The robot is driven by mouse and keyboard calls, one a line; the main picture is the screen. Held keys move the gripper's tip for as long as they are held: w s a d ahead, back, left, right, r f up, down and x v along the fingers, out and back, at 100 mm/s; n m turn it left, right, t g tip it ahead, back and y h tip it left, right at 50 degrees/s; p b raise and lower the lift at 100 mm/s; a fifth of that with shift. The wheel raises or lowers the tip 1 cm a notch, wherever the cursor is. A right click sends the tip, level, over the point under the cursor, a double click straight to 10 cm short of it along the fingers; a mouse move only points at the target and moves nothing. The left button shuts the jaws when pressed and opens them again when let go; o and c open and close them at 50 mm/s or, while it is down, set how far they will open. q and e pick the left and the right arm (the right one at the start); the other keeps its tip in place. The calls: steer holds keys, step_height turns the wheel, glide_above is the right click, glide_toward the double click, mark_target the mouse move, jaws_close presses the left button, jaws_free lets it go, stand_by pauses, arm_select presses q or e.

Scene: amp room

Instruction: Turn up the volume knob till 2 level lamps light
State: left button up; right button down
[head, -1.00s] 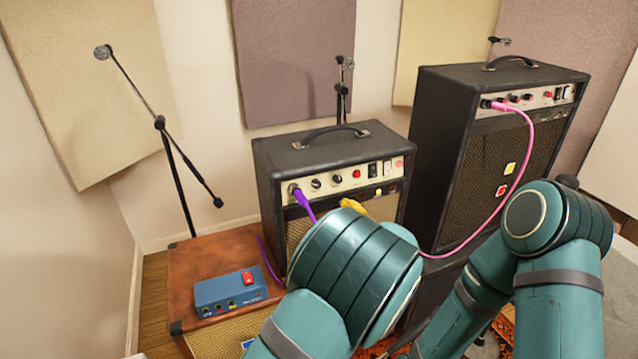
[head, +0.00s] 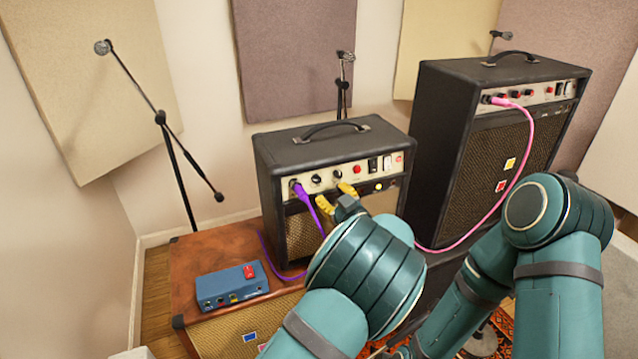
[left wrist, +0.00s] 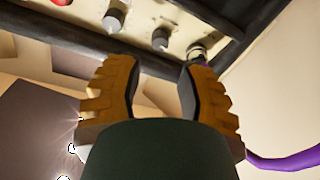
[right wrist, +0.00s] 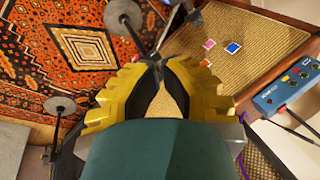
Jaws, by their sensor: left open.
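The smaller black amp (head: 330,147) has a cream control panel with two dark knobs (head: 316,179) and (head: 337,174) in a row. A purple cable (head: 307,197) is plugged in at the panel's left end. My left gripper (head: 336,198) is open just in front of and below these knobs. In the left wrist view its fingers (left wrist: 158,75) are apart with nothing between them, and the knobs (left wrist: 160,38) show just beyond the tips. A small yellowish spot (head: 378,187) shows under the panel; I cannot tell how many level lamps are lit. My right gripper (right wrist: 162,78) shows only in its wrist view, its fingers close together.
A taller black amp (head: 500,80) with a pink cable (head: 527,150) stands at the right. A blue pedal box (head: 231,287) with a red switch sits on a brown cabinet (head: 190,250). A mic stand (head: 175,160) stands behind at the left.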

mark_target(318, 180)
arm_select(q)
steer(key=x, duration=0.7)
steer(key=shift+w+a+b, duration=0.1)
steer(key=shift+w+b, duration=0.1)
steer(key=shift+b, duration=0.1)
jaws_close()
